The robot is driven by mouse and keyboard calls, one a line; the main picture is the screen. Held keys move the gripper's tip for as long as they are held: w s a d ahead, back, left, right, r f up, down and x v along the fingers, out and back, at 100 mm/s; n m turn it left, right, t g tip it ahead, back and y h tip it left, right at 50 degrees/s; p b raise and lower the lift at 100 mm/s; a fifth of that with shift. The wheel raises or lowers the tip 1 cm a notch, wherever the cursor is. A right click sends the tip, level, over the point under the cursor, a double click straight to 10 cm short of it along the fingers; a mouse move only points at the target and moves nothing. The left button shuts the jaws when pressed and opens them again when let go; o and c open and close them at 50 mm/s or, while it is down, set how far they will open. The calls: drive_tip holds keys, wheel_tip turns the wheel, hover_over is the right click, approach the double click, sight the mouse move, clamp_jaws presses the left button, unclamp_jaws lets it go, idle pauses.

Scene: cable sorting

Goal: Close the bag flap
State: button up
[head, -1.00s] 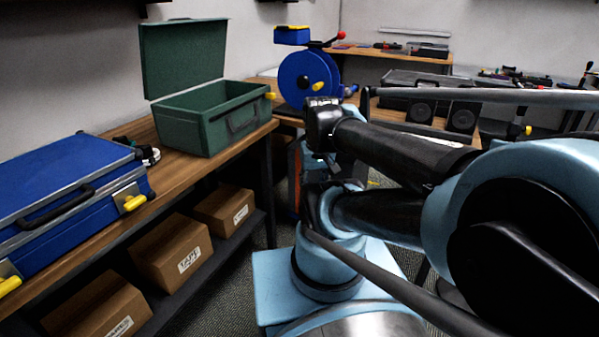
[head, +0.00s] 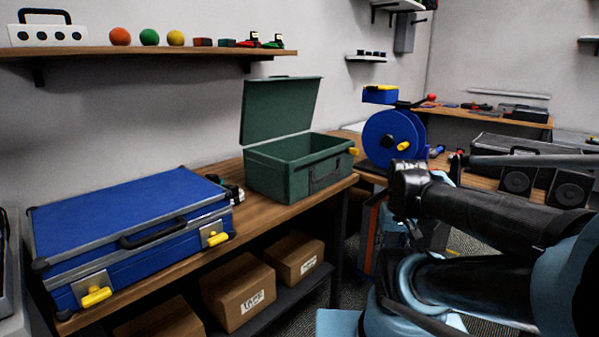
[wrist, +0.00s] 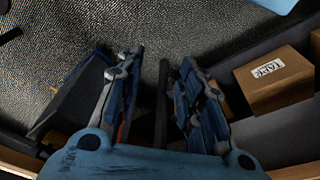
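I see no soft bag. A green case (head: 298,172) stands on the wooden bench in the head view, with its lid (head: 281,109) raised upright at the back and its inside open. The lid tilts slightly back. My gripper (wrist: 162,62) shows in the wrist view with its two fingers apart and nothing held between them. It points down toward the carpet beside the bench's lower shelf, away from the green case. In the head view my arm is at the right, clear of the case, and the gripper cannot be made out there.
A closed blue case (head: 130,215) with yellow latches lies on the bench (head: 275,218), left of the green case. A blue reel (head: 392,138) stands behind to the right. Cardboard boxes (head: 238,290) sit on the lower shelf. A wall shelf (head: 150,52) hangs above the bench.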

clamp_jaws()
drive_tip(key=w+a+r+n+t+y, duration=0.1)
drive_tip(key=w+a+r+n+y, duration=0.15)
drive_tip(key=w+a+r, duration=0.85)
drive_tip(key=w+a+r+n+t+y, duration=0.1)
drive_tip(key=w+a+r+n, duration=0.35)
drive_tip(key=w+r, duration=1.2)
drive_tip(key=w+a+r+n+t+y, duration=0.15)
drive_tip(key=w+a+r, duration=0.8)
drive_tip(key=r, duration=1.05)
drive_tip(key=w+a+r+n+y, duration=0.2)
drive_tip(key=w+a+r, duration=0.4)
drive_tip(key=a+r, duration=0.3)
drive_tip(key=s+a+x, duration=0.1)
drive_tip(key=x, duration=1)
drive_tip(key=shift+s+d+f+m, duration=0.15)
drive_tip(key=shift+s+d+f, duration=0.25)
drive_tip(key=shift+s+d, duration=0.25)
drive_tip(key=shift+s+d+f+m, duration=0.1)
drive_tip(key=shift+s+d+f, duration=0.3)
drive_tip(key=shift+d, duration=0.4)
